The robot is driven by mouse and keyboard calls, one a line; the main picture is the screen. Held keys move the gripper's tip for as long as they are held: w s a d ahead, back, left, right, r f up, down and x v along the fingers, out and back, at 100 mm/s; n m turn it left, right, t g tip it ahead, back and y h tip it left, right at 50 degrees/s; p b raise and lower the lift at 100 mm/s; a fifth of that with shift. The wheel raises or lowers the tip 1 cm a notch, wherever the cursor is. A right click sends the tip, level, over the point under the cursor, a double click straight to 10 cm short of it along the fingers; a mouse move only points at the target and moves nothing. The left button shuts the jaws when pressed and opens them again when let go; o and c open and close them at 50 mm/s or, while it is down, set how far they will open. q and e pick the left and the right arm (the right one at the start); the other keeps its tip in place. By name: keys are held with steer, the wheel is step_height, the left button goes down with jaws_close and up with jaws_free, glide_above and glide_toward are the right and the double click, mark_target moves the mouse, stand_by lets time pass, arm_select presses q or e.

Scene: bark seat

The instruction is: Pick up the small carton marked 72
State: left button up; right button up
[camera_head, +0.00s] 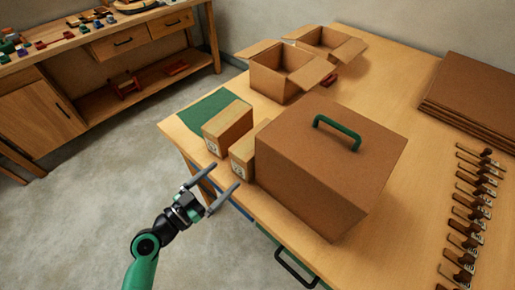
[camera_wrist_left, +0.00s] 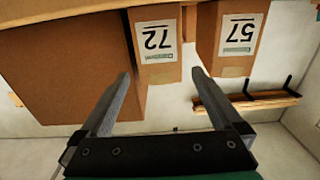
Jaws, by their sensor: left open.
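The small carton marked 72 (camera_head: 243,160) stands on the table near its front edge, close beside the big brown box (camera_head: 320,165). In the left wrist view, the carton (camera_wrist_left: 157,42) shows upside down, its white 72 label facing the camera. My left gripper (camera_head: 226,176) is open and empty, in front of the carton and off the table edge. In the left wrist view its fingers (camera_wrist_left: 161,73) point toward the carton, one to each side of it, with the carton appearing between them. My right gripper is not in view.
A similar carton marked 57 (camera_head: 228,128) stands left of it by a green mat (camera_head: 192,113). The big box has a green handle (camera_head: 337,133). Open boxes (camera_head: 280,72) stand behind. Clamps (camera_head: 470,220) and flat brown sheets (camera_head: 475,95) lie right. A drawer handle (camera_head: 296,267) juts out in front.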

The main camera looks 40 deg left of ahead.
mark_target(237, 163)
arm_select(q)
steer(key=w, duration=0.5)
steer(key=shift+w+d, duration=0.1)
steer(key=shift+d, duration=0.2)
steer(key=shift+f, duration=0.1)
steer(key=c, duration=1.4)
